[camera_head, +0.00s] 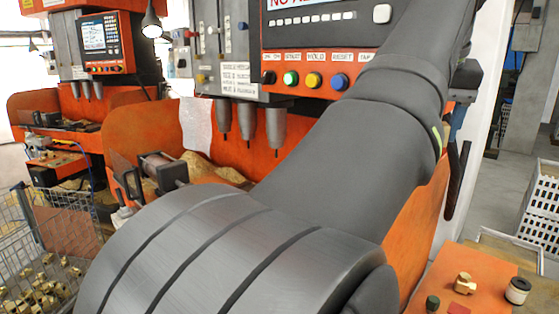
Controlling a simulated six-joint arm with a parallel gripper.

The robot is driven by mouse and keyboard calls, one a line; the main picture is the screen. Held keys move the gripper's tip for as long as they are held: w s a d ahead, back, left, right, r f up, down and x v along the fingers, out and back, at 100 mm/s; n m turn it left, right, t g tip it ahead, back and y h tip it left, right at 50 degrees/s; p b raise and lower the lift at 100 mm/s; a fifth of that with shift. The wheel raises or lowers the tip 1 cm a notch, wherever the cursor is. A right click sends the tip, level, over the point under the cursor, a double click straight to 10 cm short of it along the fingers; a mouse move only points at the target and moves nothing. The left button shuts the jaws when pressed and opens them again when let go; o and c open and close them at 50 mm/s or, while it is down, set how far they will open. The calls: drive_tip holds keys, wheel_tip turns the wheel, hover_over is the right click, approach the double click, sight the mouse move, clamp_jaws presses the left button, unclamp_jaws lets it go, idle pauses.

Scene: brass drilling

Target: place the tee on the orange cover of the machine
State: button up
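A brass piece (464,283), which looks like a tee, stands on an orange top surface (487,270) at the bottom right, possibly the machine's orange cover. It is small, and I cannot tell its exact shape. Several more brass pieces (40,290) lie in a wire cart (22,222) at the lower left. My gripper is not in view. My large dark grey arm fills the middle and hides much of the machine, so I cannot see whether the gripper holds anything.
The orange drilling machine (283,96) with lit buttons and hanging spindles (274,126) stands behind my arm. A clamp fixture (160,172) sits below the spindles. A black-and-white knob (517,290) and a dark green knob (432,303) flank the brass piece. White crates (541,215) stand at right.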

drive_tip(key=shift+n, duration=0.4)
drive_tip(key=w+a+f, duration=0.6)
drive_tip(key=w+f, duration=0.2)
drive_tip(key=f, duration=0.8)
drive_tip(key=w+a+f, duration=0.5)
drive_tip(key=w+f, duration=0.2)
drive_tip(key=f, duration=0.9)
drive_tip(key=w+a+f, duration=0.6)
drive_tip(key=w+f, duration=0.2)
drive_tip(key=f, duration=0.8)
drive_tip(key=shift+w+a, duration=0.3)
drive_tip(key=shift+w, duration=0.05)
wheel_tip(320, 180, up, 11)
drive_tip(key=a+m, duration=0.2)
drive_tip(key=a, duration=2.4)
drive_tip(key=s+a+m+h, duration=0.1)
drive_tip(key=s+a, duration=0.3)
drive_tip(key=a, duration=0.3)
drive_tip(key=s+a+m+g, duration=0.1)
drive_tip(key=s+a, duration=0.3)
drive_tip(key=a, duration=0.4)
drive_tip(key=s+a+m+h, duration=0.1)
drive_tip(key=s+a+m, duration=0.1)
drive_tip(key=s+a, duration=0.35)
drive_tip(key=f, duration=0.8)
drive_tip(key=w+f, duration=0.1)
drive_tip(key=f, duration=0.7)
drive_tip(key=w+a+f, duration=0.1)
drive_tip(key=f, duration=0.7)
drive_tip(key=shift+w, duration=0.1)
